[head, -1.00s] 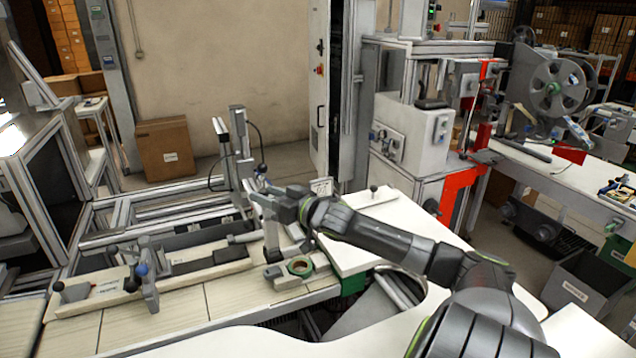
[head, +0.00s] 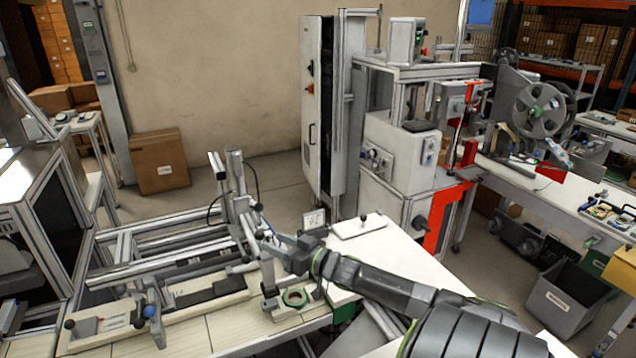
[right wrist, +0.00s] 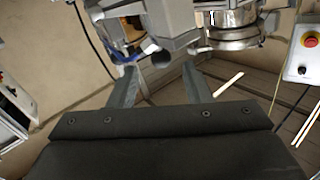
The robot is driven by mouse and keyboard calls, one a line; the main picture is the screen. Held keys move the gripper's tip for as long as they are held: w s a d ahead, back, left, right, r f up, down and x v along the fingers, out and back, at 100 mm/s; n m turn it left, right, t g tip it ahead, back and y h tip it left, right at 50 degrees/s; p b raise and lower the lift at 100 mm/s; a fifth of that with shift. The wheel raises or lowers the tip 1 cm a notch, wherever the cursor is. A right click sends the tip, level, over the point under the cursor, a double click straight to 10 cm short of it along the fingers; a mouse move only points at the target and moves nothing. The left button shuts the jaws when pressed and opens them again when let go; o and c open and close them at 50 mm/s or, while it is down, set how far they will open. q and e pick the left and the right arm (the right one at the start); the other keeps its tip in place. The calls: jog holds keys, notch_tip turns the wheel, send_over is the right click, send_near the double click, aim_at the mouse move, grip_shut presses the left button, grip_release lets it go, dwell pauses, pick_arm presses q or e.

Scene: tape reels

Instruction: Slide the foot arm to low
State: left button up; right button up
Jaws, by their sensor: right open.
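My right gripper (head: 279,246) is at the metal upright assembly (head: 237,195) on the bench, its fingers pointing left towards the lower part of the upright. In the right wrist view its two fingers (right wrist: 160,84) are apart, with nothing clearly held between them. A grey metal block (right wrist: 172,18) is just ahead of the fingertips; I cannot tell whether they touch it. Which piece is the foot arm is not clear; it may be part of this upright assembly. My left gripper does not show.
A green-edged tape reel (head: 295,297) lies on the bench just below my right gripper. A long fixture (head: 190,303) lies to the left. In the right wrist view a red button box (right wrist: 302,52) stands at the right.

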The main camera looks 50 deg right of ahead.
jog(key=s+d+p, duration=0.1)
jog(key=s, duration=1)
jog(key=shift+s, duration=0.15)
jog(key=shift+f, duration=0.15)
